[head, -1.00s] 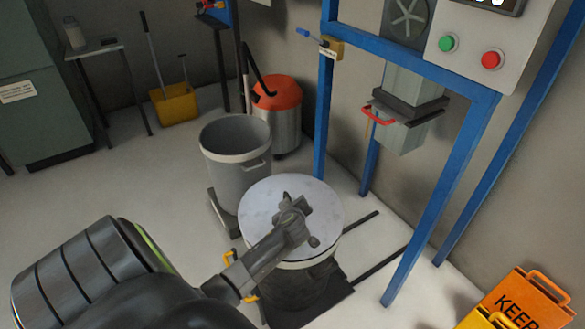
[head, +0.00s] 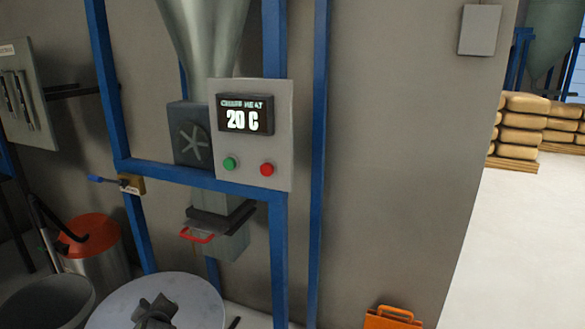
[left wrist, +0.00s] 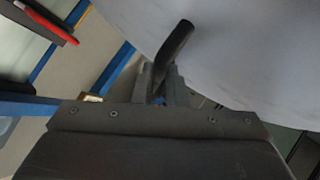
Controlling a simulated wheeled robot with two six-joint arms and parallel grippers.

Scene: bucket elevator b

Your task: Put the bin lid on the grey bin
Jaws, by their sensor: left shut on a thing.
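The bin lid (head: 195,303) is a round, pale grey disc at the bottom of the head view, cut off by the picture's lower edge. My left gripper (head: 153,314) is over its middle. In the left wrist view the lid (left wrist: 255,55) fills the upper right, and my left gripper (left wrist: 160,88) is shut on its dark bar handle (left wrist: 176,42). What is under the lid is hidden. The grey bin (head: 48,303) is open-topped at the lower left of the head view, left of the lid, only partly in view. My right gripper is not in view.
A blue frame (head: 280,250) with a control panel (head: 265,150) and a red-handled chute (head: 222,230) stands behind the lid. A red-topped drum (head: 95,245) stands behind the bin. An orange sign (head: 392,318) is at bottom right. Floor at far right is clear.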

